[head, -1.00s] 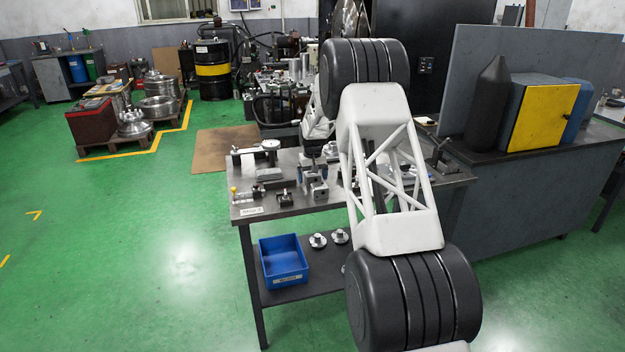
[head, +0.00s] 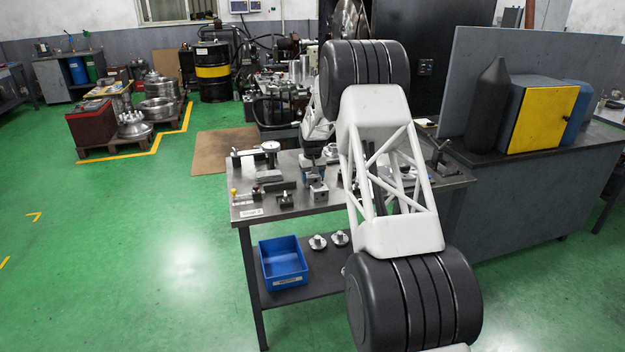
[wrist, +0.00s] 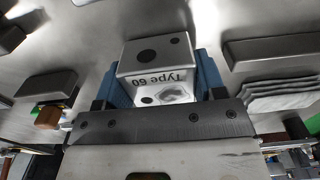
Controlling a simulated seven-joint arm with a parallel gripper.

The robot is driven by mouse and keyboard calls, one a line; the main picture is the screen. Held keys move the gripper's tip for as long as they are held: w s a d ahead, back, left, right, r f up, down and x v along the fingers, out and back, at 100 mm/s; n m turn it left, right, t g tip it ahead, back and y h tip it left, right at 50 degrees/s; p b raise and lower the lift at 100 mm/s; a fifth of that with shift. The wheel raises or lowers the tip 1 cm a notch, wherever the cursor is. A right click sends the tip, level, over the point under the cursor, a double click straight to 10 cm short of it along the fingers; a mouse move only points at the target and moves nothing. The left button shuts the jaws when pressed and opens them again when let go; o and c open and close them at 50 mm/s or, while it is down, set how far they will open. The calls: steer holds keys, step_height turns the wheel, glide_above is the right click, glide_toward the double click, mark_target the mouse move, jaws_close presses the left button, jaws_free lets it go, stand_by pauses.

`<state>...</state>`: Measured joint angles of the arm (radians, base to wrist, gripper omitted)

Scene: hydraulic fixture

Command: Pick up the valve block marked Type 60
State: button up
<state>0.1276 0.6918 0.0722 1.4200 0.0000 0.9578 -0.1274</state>
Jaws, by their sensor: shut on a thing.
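The valve block marked Type 60 (wrist: 158,72) is a silver metal cube with dark round holes, its label upside down in the wrist view. My gripper (wrist: 162,85) is shut on it, with blue fingers on its left and right sides. In the head view my gripper (head: 312,160) is small and partly hidden by my arm, over the middle of the metal table (head: 262,210). The wrist view does not clearly show whether the block touches the table.
Another metal block (head: 318,190) stands in front of my gripper. A dial gauge stand (head: 268,150) and small clamps (head: 285,200) are to the left. A blue bin (head: 283,262) sits on the lower shelf. In the wrist view, metal bars (wrist: 270,50) lie close on the right.

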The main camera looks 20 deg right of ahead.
step_height(320, 180, up, 10)
steer(key=shift+f, duration=0.1)
stand_by(0.4)
stand_by(0.5)
